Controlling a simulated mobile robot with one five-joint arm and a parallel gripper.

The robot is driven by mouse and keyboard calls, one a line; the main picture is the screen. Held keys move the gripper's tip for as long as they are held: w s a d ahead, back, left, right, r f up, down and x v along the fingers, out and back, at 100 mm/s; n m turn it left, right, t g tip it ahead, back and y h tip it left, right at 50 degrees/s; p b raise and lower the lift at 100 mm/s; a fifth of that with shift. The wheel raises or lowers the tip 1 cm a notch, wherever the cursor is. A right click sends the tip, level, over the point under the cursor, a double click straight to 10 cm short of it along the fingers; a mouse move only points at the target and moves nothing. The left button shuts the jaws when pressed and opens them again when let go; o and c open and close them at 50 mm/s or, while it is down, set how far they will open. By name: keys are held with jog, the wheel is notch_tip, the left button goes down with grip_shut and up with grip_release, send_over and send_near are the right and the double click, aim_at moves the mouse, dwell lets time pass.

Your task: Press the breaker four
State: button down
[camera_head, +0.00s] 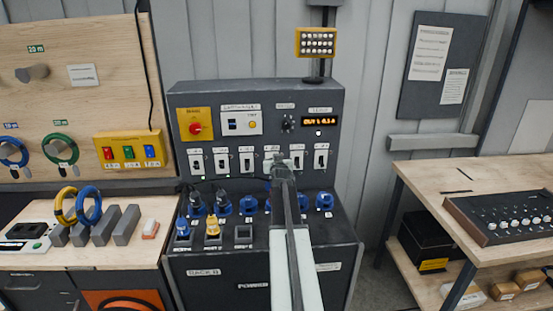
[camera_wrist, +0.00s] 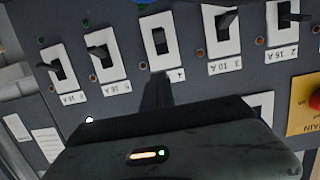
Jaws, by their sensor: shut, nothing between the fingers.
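A row of breaker switches with white plates and dark levers runs across the dark rack panel. Breaker four (camera_wrist: 158,40) is at the top middle of the wrist view, with its small "4" label partly covered by my fingertips. My gripper (camera_wrist: 158,82) is shut and empty, pointing at the lower part of that plate. Whether it touches cannot be told. In the head view my gripper (camera_head: 276,164) and arm hide most of breaker four. Breaker three (camera_wrist: 221,30) and breaker five (camera_wrist: 102,56) flank it in the wrist view.
A red main switch (camera_head: 195,128) on a yellow plate and a lit orange display (camera_head: 319,122) are above the breakers. Several blue sockets (camera_head: 325,201) with plugs sit below. Benches stand left (camera_head: 120,245) and right (camera_head: 425,172).

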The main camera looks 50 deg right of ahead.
jog(key=s+a+f+b, duration=0.1)
jog(key=s+a, duration=0.5)
jog(key=s, duration=0.1)
jog(key=shift+f, duration=0.25)
